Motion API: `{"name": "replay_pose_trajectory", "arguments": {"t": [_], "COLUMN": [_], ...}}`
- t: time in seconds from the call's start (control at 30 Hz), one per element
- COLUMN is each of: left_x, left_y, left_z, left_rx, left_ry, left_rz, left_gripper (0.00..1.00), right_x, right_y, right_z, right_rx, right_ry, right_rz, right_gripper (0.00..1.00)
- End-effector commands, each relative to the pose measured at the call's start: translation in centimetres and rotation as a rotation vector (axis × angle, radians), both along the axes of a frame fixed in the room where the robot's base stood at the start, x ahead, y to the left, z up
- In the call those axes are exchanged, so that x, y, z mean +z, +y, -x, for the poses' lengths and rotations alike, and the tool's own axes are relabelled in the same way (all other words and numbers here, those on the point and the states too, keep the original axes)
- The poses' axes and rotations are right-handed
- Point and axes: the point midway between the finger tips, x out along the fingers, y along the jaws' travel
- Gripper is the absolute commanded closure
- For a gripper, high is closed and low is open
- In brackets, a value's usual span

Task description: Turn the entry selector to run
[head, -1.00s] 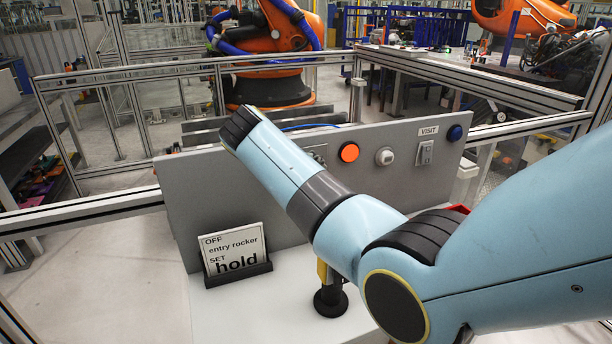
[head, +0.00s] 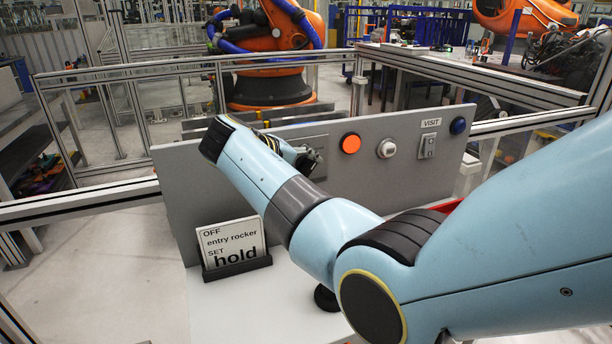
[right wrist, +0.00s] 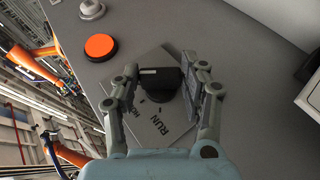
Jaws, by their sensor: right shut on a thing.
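The entry selector is a black knob (right wrist: 160,82) on a light square plate (right wrist: 160,57) in the right wrist view. A pale mark shows on the knob's upper left edge. My right gripper (right wrist: 167,82) has its fingers on either side of the knob and is shut on it. In the head view my right gripper (head: 307,158) is at the grey panel (head: 400,175), and my arm and gripper hide the knob there. My left gripper is not in view.
Right of the selector on the panel are an orange button (head: 350,143), a white round knob (head: 387,149), a rocker switch (head: 427,146) under a VISIT label and a blue button (head: 458,125). A sign (head: 232,244) reading "OFF entry rocker SET hold" stands before the panel.

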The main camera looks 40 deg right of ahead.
Motion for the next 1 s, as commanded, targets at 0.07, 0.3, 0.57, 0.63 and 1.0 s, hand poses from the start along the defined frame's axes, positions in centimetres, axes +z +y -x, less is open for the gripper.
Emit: {"name": "replay_pose_trajectory", "arguments": {"t": [0.07, 0.3, 0.57, 0.63, 1.0], "left_x": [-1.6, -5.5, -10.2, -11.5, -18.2], "left_y": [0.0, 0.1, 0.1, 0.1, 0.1], "left_z": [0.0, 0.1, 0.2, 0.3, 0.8], "left_rx": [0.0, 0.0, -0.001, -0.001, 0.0], "left_ry": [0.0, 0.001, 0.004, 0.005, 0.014], "left_rz": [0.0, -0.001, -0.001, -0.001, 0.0], "left_gripper": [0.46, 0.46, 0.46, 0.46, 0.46], "right_x": [-0.8, -1.3, -1.8, -1.9, -2.5], "right_y": [0.2, 0.3, 0.4, 0.4, 0.2], "right_z": [-0.1, -0.1, -0.1, -0.1, 0.0], "right_rx": [0.001, 0.001, 0.001, 0.0, 0.001], "right_ry": [0.017, 0.069, 0.128, 0.144, 0.227], "right_rz": [0.066, 0.289, 0.53, 0.595, 0.935], "right_gripper": [0.88, 0.88, 0.88, 0.88, 0.88]}}
